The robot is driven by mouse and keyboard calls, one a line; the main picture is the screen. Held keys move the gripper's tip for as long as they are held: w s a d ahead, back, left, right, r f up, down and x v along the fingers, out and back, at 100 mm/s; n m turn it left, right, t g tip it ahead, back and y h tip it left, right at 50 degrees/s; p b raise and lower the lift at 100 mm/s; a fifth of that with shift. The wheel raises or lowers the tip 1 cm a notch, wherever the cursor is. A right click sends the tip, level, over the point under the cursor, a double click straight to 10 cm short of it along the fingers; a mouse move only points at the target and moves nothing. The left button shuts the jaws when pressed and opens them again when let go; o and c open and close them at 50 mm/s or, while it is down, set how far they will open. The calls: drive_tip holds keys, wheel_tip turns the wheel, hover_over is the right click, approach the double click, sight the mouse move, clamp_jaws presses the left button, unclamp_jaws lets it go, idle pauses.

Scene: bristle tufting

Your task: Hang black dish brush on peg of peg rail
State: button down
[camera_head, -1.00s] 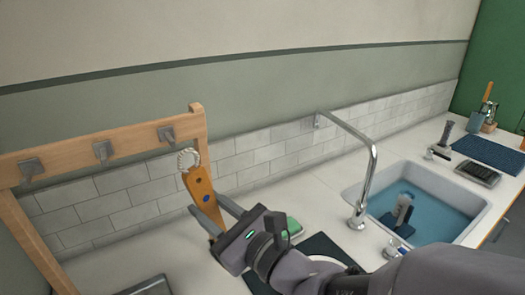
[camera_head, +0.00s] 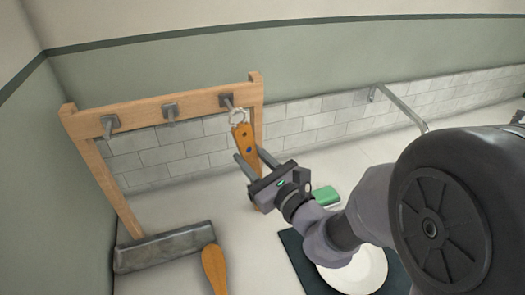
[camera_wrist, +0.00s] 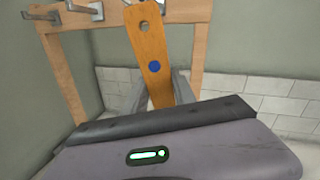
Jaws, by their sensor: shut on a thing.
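My gripper (camera_head: 252,158) is shut on a flat wooden handle (camera_head: 243,137) with a blue dot, held roughly upright and slightly tilted. The wooden peg rail (camera_head: 195,106) carries three grey pegs. In the wrist view the handle (camera_wrist: 152,45) stands between the jaws, with a hole near its top; pegs (camera_wrist: 85,10) show to its upper left. No black brush head shows; the lower end is mostly hidden by my gripper.
A grey block-like thing (camera_head: 165,246) lies below the rail at left, with another wooden handle (camera_head: 214,268) beside it. A green sponge-like item (camera_head: 326,197) and a white plate (camera_head: 355,272) on a dark mat lie at right. A faucet (camera_head: 402,106) stands behind.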

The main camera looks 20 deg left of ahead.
drive_tip(key=shift+w+a+f, duration=0.15)
drive_tip(key=shift+w+a, duration=0.9)
drive_tip(key=shift+w, duration=0.2)
drive_tip(key=shift+w+a+f, duration=0.3)
drive_tip(key=shift+w, duration=0.05)
drive_tip(key=c, duration=0.9)
unclamp_jaws()
drive_tip(key=shift+w, duration=0.1)
drive_tip(key=shift+c, duration=0.2)
drive_tip(key=shift+d, duration=0.1)
drive_tip(key=shift+b+v, duration=0.95)
drive_tip(key=shift+v, duration=2.5)
